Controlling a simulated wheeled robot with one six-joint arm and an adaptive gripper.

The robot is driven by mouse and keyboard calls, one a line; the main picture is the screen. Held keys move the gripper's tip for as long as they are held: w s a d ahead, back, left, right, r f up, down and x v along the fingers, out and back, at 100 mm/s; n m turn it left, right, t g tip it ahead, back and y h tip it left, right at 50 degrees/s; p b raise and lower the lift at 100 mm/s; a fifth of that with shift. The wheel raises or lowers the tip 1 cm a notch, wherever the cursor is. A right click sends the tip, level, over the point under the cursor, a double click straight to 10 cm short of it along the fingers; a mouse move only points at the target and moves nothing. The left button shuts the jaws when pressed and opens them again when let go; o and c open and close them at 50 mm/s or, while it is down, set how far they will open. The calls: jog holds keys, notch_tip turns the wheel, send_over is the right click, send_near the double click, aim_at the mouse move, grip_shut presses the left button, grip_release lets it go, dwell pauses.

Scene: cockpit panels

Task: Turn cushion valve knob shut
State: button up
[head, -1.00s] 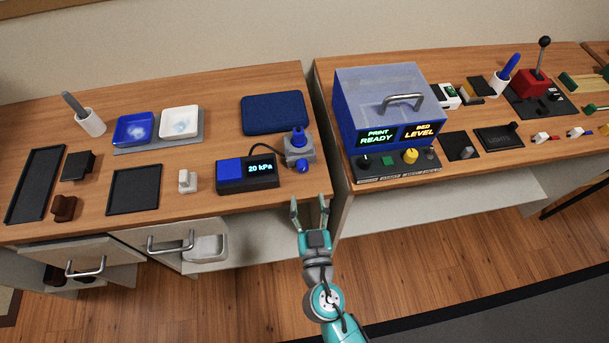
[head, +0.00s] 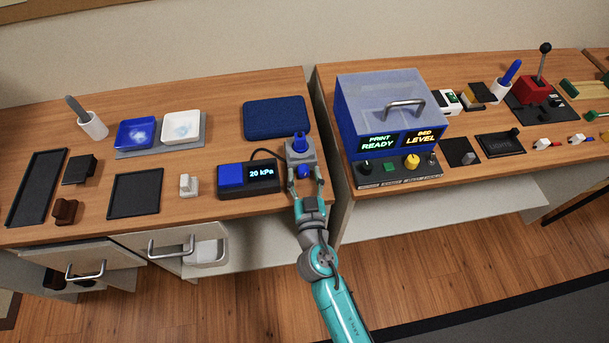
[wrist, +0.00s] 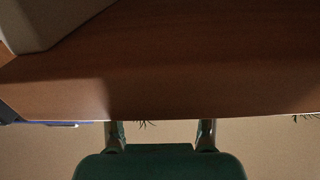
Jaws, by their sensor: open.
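The cushion valve is a grey block (head: 301,152) at the right front of the left table, with a blue part (head: 300,139) on top and a blue knob (head: 303,171) on its front. My gripper (head: 305,174) is open at the table's front edge. Its fingers stand to the left and right of the blue knob in the head view; whether they touch it cannot be told. In the wrist view, both fingers (wrist: 160,133) show apart with nothing seen between them. The knob does not show there.
A dark gauge box (head: 249,187) reading 20 kPa stands left of the valve. A blue cushion (head: 275,117) lies behind it. A blue printer (head: 345,123) stands on the right table, across a narrow gap. Drawer handles (head: 171,249) stick out below the left table.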

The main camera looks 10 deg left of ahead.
grip_shut()
jog(key=shift+n, duration=1.5)
grip_release()
jog(key=v, duration=1.2)
jog(key=shift+f, duration=0.15)
